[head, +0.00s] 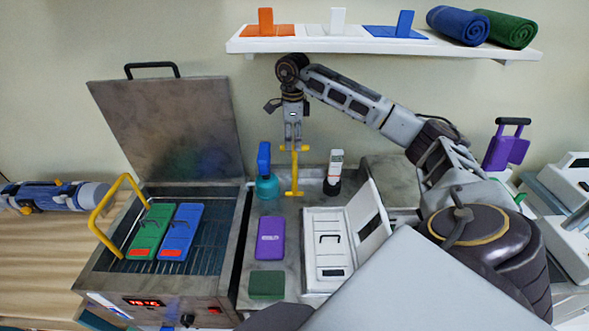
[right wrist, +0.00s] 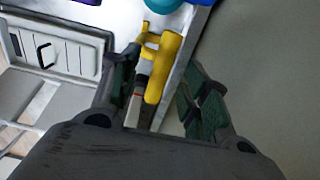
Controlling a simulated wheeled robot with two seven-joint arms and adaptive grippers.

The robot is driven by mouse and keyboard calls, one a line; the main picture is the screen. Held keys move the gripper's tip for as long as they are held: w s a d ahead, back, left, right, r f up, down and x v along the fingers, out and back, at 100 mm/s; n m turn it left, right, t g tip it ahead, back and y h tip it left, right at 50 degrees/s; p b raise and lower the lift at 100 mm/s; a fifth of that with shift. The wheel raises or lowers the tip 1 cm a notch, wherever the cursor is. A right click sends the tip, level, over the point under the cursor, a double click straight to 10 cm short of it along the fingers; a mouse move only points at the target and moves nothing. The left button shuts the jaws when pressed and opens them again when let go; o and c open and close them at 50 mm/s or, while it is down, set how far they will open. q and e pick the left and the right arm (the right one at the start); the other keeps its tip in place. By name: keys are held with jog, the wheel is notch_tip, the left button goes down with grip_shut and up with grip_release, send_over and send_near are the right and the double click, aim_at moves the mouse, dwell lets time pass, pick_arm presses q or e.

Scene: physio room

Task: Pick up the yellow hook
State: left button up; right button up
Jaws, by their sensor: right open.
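The yellow hook (head: 294,176) has a crossbar at its top, a straight shaft and a short foot. It stands out upright in front of the bench's back edge in the head view. My right gripper (head: 294,146) points down at its top end. In the right wrist view, the hook (right wrist: 164,68) shows between the spread fingers of my right gripper (right wrist: 152,92), with gaps beside it. The gripper is open; contact with the hook cannot be told. My left gripper is not in view.
An open metal heating tank (head: 245,240) with a yellow handle (head: 97,219) and green and blue packs stands left. A teal bottle (head: 267,187) and a black-and-white bottle (head: 334,172) flank the hook. A white open case (head: 328,278) lies in front. A shelf (head: 370,46) hangs above.

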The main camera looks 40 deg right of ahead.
aim_at(295, 170)
jog(key=shift+f, duration=0.15)
jog(key=shift+s+d+f+p, duration=0.15)
jog(key=shift+f+p, duration=0.25)
jog(key=shift+f, duration=2.2)
grip_shut()
